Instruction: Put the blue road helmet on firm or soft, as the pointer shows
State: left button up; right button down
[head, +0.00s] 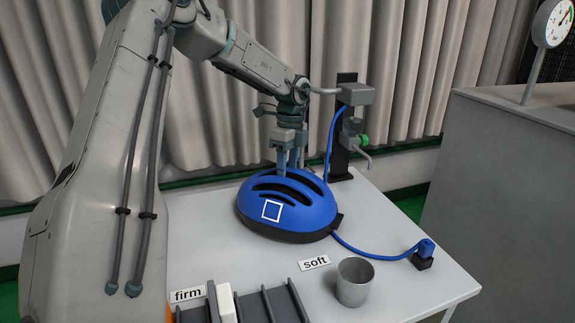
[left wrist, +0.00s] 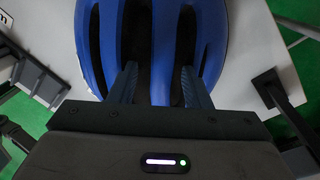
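The blue road helmet (head: 305,218), with dark vents and a white square outline, rests upright on the pale table (head: 400,285). My left gripper (head: 290,170) is above it, pointing down, with its fingertips at the vents. In the left wrist view the fingers (left wrist: 160,85) are spread, with a blue rib of the helmet (left wrist: 166,45) between them and gaps on both sides. The "firm" label (head: 187,294) and the "soft" label (head: 314,262) lie towards the front. The dial gauge (head: 555,22) has a thin needle towards the upper right; its lettering is too small to read. My right gripper is not in view.
A grey slotted rack (head: 268,303) with a white piece (head: 226,303) stands by the front edge. A metal cup (head: 355,283) is right of it. A blue hose (head: 375,256) runs right to a small block. A dark stand (head: 343,130) rises behind the helmet.

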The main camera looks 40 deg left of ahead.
pick_arm(q)
jog(key=shift+r, duration=0.15)
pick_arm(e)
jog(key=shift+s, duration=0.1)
pick_arm(q)
jog(key=r, duration=0.7)
jog(key=shift+w+a+p, duration=0.1)
jog(key=shift+w+p, duration=0.2)
jog(key=shift+w, duration=0.1)
jog(key=shift+w+a+r+p, duration=0.1)
jog(key=shift+w+r+p, duration=0.05)
jog(key=shift+r+p, duration=1)
jog(key=shift+w+r+p, duration=0.1)
jog(key=shift+r+p, duration=0.95)
jog(key=shift+r, duration=0.2)
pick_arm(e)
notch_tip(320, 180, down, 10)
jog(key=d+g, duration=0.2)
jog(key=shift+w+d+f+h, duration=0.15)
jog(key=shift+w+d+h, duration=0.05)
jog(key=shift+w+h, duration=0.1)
